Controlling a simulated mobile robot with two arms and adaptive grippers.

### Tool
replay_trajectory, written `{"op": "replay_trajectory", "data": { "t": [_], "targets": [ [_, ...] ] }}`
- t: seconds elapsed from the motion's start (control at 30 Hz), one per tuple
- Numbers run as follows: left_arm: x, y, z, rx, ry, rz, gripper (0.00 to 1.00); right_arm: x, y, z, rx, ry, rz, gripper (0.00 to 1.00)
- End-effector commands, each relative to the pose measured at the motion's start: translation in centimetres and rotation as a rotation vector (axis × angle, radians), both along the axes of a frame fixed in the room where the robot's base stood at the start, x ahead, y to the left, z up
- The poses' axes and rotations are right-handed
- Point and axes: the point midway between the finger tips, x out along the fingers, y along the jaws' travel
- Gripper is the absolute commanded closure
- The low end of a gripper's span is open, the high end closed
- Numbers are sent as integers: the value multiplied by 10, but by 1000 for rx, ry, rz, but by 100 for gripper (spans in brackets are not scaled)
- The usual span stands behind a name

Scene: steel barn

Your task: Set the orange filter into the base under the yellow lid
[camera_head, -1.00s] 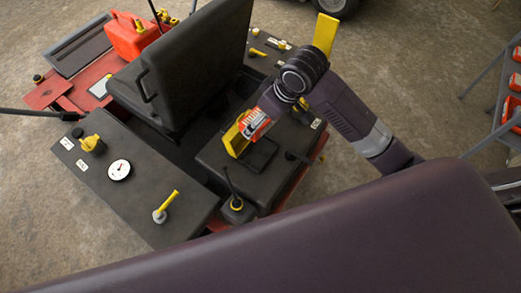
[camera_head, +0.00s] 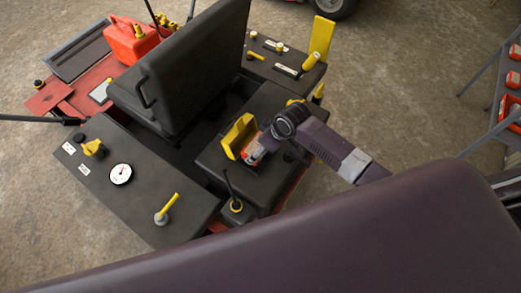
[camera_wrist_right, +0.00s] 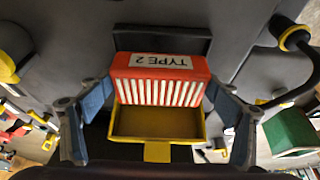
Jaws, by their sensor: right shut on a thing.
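The orange filter (camera_head: 252,154) is held by my right gripper (camera_head: 262,142) at the dark base on the mower's right-hand console. In the right wrist view the filter (camera_wrist_right: 160,68) shows a "TYPE 2" label and white pleats, with the gripper's fingers (camera_wrist_right: 160,95) at its two sides. The yellow lid (camera_head: 238,135) stands open beside the filter; its frame and tab also show in the wrist view (camera_wrist_right: 157,152). Part of the dark base (camera_wrist_right: 160,38) shows behind the filter. The filter hides most of it, so I cannot tell how deep the filter sits. My left gripper is not in view.
The black seat (camera_head: 185,65) stands left of the console. A lever (camera_head: 232,190) with a yellow-ringed boot is near the console's front corner. The left console (camera_head: 135,185) carries a gauge and yellow knobs. A red fuel can (camera_head: 131,40) stands behind. A rack with orange bins (camera_head: 508,105) is at right.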

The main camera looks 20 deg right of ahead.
Motion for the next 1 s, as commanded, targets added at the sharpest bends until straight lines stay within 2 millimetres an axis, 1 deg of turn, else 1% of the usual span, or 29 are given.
{"op": "replay_trajectory", "data": {
  "t": [0.03,0.1,0.2,0.4,0.63,0.67,0.7,0.8,1.0],
  "targets": [
    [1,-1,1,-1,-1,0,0,-2,0,-9,-1,5,0,43],
    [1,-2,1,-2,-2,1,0,-1,0,-19,0,5,-2,43],
    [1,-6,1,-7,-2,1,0,-1,1,-29,1,3,0,43],
    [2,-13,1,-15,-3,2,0,-1,0,-32,0,1,0,43],
    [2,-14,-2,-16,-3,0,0,-1,0,-37,0,1,0,43],
    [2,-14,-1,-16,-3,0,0,-1,0,-36,0,1,0,15],
    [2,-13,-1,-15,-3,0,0,-1,0,-36,0,1,0,11],
    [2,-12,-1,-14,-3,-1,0,-1,0,-36,-1,2,0,0],
    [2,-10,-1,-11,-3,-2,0,-1,0,-36,-1,2,0,0]
  ]
}}
